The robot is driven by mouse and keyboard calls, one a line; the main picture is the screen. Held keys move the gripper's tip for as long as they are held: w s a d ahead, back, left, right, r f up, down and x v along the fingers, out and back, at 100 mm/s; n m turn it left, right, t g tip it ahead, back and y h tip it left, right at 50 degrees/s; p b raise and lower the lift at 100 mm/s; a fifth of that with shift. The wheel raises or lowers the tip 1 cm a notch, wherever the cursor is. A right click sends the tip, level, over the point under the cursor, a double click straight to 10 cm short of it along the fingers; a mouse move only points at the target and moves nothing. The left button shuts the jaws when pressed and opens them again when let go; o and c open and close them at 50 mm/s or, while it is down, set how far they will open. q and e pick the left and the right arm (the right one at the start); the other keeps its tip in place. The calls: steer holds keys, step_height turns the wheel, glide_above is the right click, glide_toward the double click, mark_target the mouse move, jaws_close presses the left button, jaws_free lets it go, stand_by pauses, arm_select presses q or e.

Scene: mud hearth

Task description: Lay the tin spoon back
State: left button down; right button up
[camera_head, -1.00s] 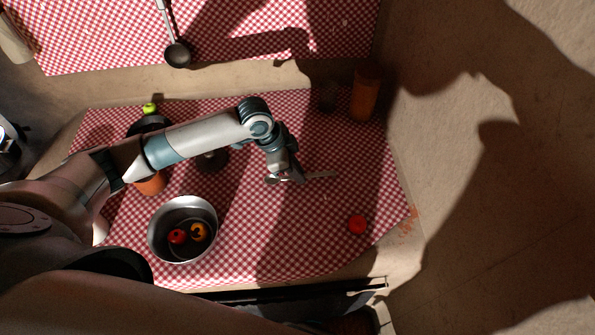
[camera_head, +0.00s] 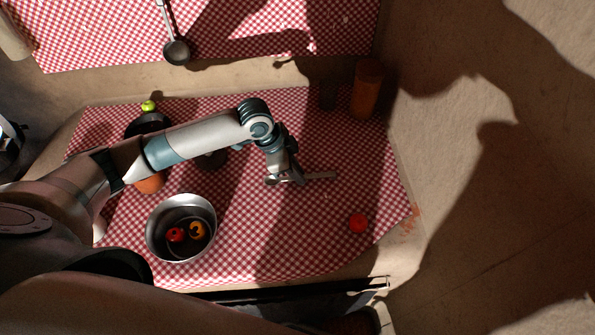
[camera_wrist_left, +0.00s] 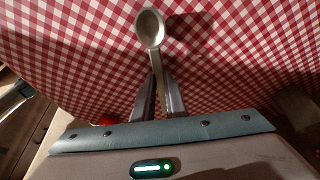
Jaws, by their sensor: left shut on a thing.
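The tin spoon (camera_wrist_left: 151,30) is in the left wrist view, its bowl at the top and its handle running down between my fingers. My left gripper (camera_wrist_left: 164,92) is shut on the spoon's handle. I cannot tell whether the spoon touches the cloth.
A metal bowl (camera_head: 153,228) holding a red and an orange item stands left of the gripper. A red tomato-like item (camera_head: 358,223) lies to the right. An orange-brown cylinder (camera_head: 367,90) stands at the back right. A ladle (camera_head: 176,50) hangs or lies at the back. The cloth around the spoon is clear.

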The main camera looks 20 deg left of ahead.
arm_select(q)
steer(key=shift+f, duration=0.5)
steer(key=c, duration=1.7)
jaws_free()
steer(key=shift+r, duration=0.15)
steer(key=shift+a+r, duration=0.1)
steer(key=shift+r, duration=0.15)
steer(key=b+v, duration=0.3)
steer(key=v, duration=1.3)
steer(key=shift+s+a+r, duration=0.1)
steer(key=shift+a+r, duration=0.1)
steer(key=shift+r, duration=0.05)
